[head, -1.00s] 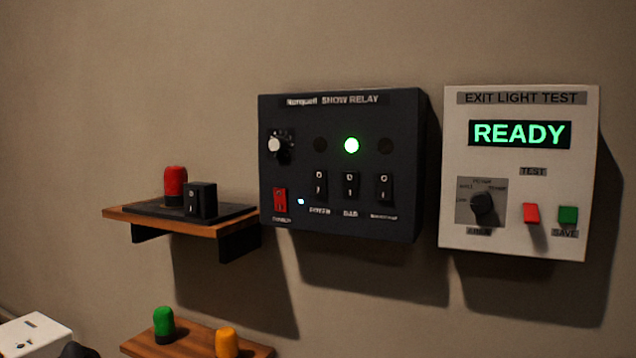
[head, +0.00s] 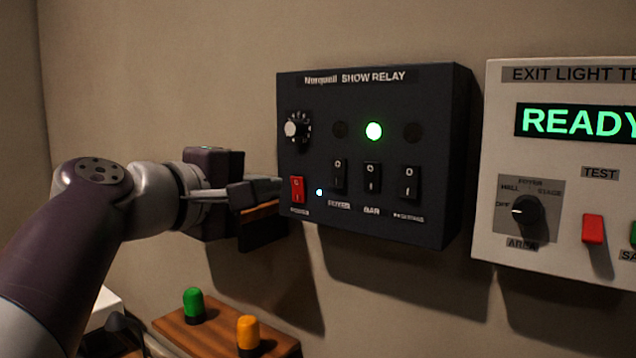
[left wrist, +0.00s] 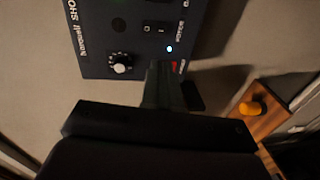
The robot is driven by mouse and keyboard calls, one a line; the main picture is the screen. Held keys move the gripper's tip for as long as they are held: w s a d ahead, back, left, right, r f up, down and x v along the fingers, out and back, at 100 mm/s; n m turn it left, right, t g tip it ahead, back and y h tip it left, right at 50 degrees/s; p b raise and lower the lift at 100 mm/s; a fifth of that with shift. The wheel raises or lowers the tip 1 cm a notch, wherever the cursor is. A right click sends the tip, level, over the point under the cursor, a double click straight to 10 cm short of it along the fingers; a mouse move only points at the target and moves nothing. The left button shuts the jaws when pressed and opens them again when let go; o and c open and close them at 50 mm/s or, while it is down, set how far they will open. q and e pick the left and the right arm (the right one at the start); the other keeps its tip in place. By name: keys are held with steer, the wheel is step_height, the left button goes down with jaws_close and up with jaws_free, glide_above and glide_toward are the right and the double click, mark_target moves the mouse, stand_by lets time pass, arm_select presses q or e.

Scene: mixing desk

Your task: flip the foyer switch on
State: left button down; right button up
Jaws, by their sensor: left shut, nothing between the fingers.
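The dark show relay box (head: 330,225) is on the wall. Its foyer switch (head: 338,176) is the leftmost of the black rockers, marked 0 above and I below. The lamp (head: 340,130) above it is dark. My left gripper (head: 279,188) is shut and empty, its tips at the box's lower left, beside the red power switch (head: 297,189) and left of the foyer switch. I cannot tell whether it touches the box. In the left wrist view the shut fingers (left wrist: 165,72) partly cover the red switch (left wrist: 175,66). My right gripper is not in view.
A knob (head: 296,129), a lit green lamp (head: 374,131) and other black rockers (head: 373,177) share the box. The white exit light test box (head: 483,220) hangs at right, reading READY. A lower wooden shelf (head: 215,333) holds green and orange capped items. My arm hides most of the upper shelf.

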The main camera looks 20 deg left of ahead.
arm_select(q)
steer(key=p, duration=0.6)
glide_toward(336, 183)
steer(key=x, duration=0.6)
steer(key=shift+w, duration=0.15)
steer(key=shift+w+d, duration=0.1)
steer(key=shift+w, duration=0.2)
steer(key=shift+s, duration=0.1)
